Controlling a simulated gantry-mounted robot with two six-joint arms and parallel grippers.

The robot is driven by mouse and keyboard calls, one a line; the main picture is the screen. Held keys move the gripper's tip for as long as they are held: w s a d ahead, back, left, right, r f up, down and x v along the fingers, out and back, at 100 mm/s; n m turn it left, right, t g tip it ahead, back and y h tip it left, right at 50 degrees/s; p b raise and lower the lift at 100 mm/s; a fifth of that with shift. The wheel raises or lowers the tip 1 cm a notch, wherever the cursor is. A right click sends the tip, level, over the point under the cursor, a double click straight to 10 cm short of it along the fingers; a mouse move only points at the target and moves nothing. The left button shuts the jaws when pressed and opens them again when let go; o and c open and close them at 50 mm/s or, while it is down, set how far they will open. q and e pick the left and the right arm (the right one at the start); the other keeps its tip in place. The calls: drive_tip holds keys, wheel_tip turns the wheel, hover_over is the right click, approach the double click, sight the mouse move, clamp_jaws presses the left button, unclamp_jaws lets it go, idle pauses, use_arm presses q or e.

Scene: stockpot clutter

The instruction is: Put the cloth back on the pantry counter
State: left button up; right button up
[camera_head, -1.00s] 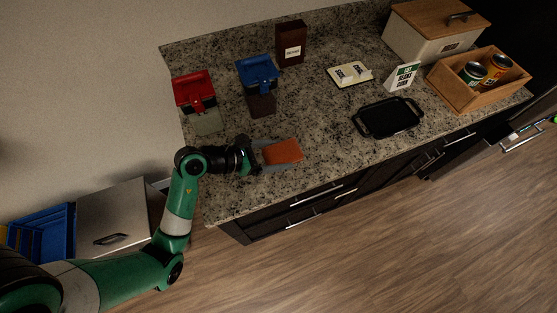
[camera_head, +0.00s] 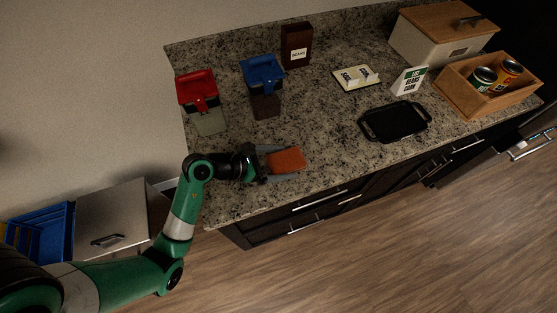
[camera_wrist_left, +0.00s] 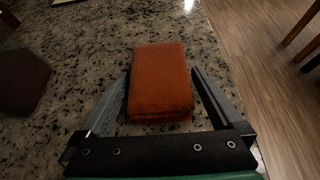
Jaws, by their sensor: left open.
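The cloth (camera_head: 287,160) is a folded orange-brown block near the front edge of the granite counter (camera_head: 330,140). It also shows in the left wrist view (camera_wrist_left: 161,80), lying between the two fingers. My left gripper (camera_head: 283,161) is open around the cloth, with one finger on each side. In the left wrist view the left gripper (camera_wrist_left: 160,95) shows small gaps between fingers and cloth. Whether the cloth rests fully on the counter is hard to tell, but it appears to lie on it. My right gripper is not in view.
Behind stand a red-lidded container (camera_head: 197,88), a blue-lidded container (camera_head: 262,75) and a brown box (camera_head: 297,45). A black tray (camera_head: 395,121), a sign (camera_head: 408,81) and a wooden crate with cans (camera_head: 470,100) are to the right. The counter's front edge is close.

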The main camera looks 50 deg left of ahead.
use_arm(q)
drive_tip(key=shift+r, duration=0.2)
drive_tip(key=p+v, duration=0.3)
drive_tip(key=v, duration=0.8)
drive_tip(key=shift+s+r, duration=0.1)
drive_tip(key=shift+s, duration=0.1)
drive_tip(key=shift+s+a, duration=0.1)
drive_tip(key=shift+s, duration=0.2)
